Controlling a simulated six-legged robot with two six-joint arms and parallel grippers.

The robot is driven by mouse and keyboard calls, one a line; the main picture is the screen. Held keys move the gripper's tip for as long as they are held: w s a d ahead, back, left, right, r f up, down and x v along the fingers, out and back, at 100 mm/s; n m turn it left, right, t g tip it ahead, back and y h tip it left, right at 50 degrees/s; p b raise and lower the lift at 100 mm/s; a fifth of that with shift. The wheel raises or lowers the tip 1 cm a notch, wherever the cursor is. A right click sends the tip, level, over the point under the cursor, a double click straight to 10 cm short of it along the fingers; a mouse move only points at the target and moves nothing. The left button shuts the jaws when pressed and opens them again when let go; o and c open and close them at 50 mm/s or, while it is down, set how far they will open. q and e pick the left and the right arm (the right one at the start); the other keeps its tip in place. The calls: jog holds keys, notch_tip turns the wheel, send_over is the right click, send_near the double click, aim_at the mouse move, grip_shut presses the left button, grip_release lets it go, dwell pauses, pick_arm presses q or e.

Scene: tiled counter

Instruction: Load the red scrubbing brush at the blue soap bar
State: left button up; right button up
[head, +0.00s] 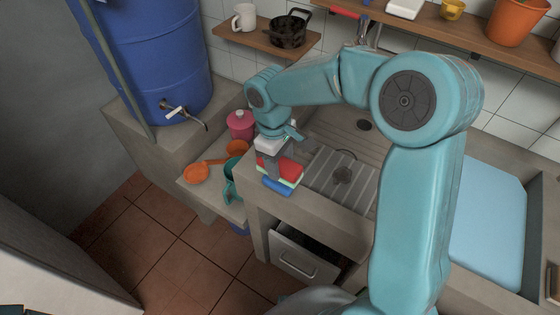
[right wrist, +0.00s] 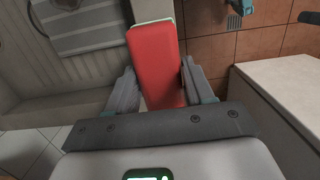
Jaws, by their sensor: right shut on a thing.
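My right gripper (head: 277,153) is shut on the red scrubbing brush (head: 289,168) at the front left corner of the sink counter. In the right wrist view the red brush (right wrist: 153,62) lies lengthwise between the two fingers. The blue soap bar (head: 278,187) shows just below and in front of the brush, at the counter edge. A thin pale and green edge shows under the red. Whether the brush touches the soap I cannot tell. The soap is not seen in the right wrist view. My left gripper is not in view.
A teal mug (head: 231,185), orange cups (head: 196,173) and a pink jar (head: 240,124) stand on a low ledge left of the counter. The ribbed sink drainboard (head: 325,180) lies to the right. A drawer (head: 300,257) stands open below. A blue barrel (head: 160,60) stands behind left.

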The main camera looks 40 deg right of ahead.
aim_at(281, 162)
jog(key=shift+r+p, duration=1.65)
jog(key=shift+r, duration=0.65)
jog(key=shift+f, duration=0.1)
jog(key=shift+w, duration=0.1)
